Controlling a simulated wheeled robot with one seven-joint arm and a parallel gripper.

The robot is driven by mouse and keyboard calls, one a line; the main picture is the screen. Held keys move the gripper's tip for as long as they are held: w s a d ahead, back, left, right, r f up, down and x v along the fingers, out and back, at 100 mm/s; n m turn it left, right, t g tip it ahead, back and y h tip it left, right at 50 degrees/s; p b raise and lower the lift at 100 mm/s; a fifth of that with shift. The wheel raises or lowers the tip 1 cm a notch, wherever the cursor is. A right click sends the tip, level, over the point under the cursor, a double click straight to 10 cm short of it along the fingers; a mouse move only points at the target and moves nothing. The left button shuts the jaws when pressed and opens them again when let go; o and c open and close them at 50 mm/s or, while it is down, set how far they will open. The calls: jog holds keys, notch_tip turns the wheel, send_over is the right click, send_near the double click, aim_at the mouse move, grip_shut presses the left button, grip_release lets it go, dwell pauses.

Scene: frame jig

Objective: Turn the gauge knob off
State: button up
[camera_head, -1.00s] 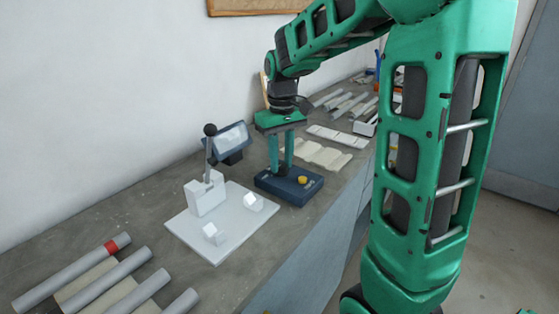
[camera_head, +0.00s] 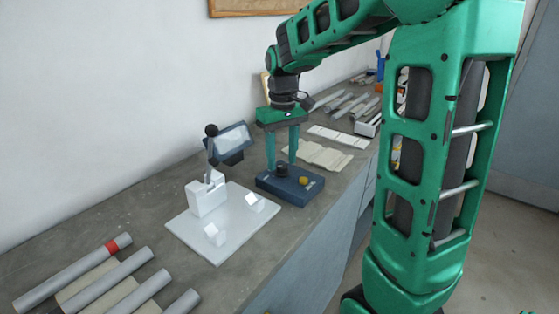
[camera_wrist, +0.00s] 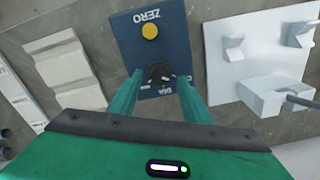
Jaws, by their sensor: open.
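The gauge box (camera_head: 306,194) is a dark blue block on the bench, with a yellow button (camera_head: 303,181) and a black knob (camera_head: 282,169) on top. In the wrist view the box shows a yellow button (camera_wrist: 150,32) beside the word ZERO, and the dark round knob (camera_wrist: 160,72) with small white lettering around it. My gripper (camera_head: 282,162) points down over the knob end of the box. In the wrist view its two green fingers (camera_wrist: 160,88) are apart, one on each side of the knob. I cannot tell whether they touch it.
A white jig plate (camera_head: 222,240) with a lever clamp and small blocks stands left of the box. A tilted display (camera_head: 234,139) is behind it. Grey tubes (camera_head: 75,270) lie at the near left, pale strips (camera_head: 320,154) beyond the box.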

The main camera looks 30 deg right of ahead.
aim_at(282, 165)
notch_tip(282, 165, up, 10)
jog(key=shift+f, duration=0.2)
jog(key=shift+w, duration=0.1)
dwell(0.4)
jog(key=s+d+f+m, duration=0.1)
jog(key=s+f, duration=0.3)
jog(key=s, duration=0.5)
jog(key=s+d+f+m, duration=0.1)
jog(key=s+f+m, duration=0.2)
jog(key=s, duration=0.6)
jog(key=s+d+f+m, duration=0.2)
jog(key=s+f, duration=0.4)
jog(key=s, duration=0.3)
jog(key=shift+s+f+m, duration=0.2)
jog(key=shift+s+m, duration=0.1)
jog(key=shift+s, duration=0.05)
jog(key=shift+d, duration=0.1)
